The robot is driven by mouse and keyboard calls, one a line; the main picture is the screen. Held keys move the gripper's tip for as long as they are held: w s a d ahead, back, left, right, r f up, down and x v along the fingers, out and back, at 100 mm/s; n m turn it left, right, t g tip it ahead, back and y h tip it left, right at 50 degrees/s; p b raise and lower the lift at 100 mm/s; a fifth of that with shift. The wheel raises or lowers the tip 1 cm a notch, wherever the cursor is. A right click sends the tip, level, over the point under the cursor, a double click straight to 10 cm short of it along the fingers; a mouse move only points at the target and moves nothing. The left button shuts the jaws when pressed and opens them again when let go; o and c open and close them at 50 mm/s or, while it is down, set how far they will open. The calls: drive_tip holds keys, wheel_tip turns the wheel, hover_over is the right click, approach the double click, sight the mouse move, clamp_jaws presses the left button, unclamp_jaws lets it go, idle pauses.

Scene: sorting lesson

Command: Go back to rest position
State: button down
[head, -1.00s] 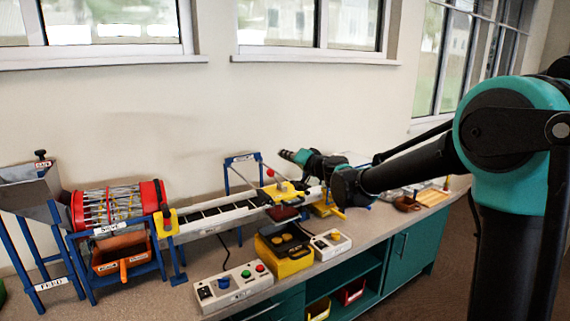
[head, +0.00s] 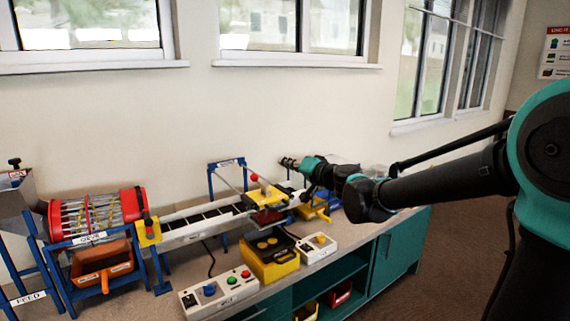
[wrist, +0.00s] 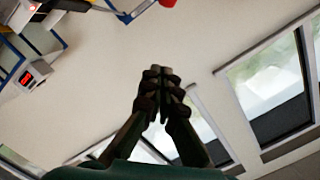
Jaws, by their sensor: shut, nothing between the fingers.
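My gripper (head: 288,162) is at the end of my outstretched arm, above the far side of the bench and near the wall. In the wrist view its dark fingers (wrist: 163,78) meet at the tips, with nothing between them. Behind the fingers are pale wall and windows. The fingertips are small in the head view, and part of the wrist is hidden by my own arm.
Below and left of my gripper are a conveyor (head: 200,225), a red-ended drum (head: 98,215), a yellow tray (head: 270,262) and button boxes (head: 222,292). A red ball (head: 254,177) tops a lever near the gripper. Brown floor (head: 460,270) is clear at right.

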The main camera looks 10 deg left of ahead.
drive_tip(key=s+d+f+g+h, duration=0.2)
drive_tip(key=s+d+f+h, duration=0.2)
drive_tip(key=s+d+f, duration=0.4)
drive_tip(key=s+d+f+g+h, duration=0.2)
drive_tip(key=s+d+f+h, duration=0.3)
drive_tip(key=d+f, duration=0.8)
drive_tip(key=s+d+f+m+g+h, duration=0.1)
drive_tip(key=s+d+f+h, duration=0.3)
drive_tip(key=s+d+f, duration=0.7)
drive_tip(key=d+g, duration=0.1)
drive_tip(key=d, duration=0.7)
drive_tip(key=shift+s+h, duration=0.25)
drive_tip(key=shift+h, duration=0.15)
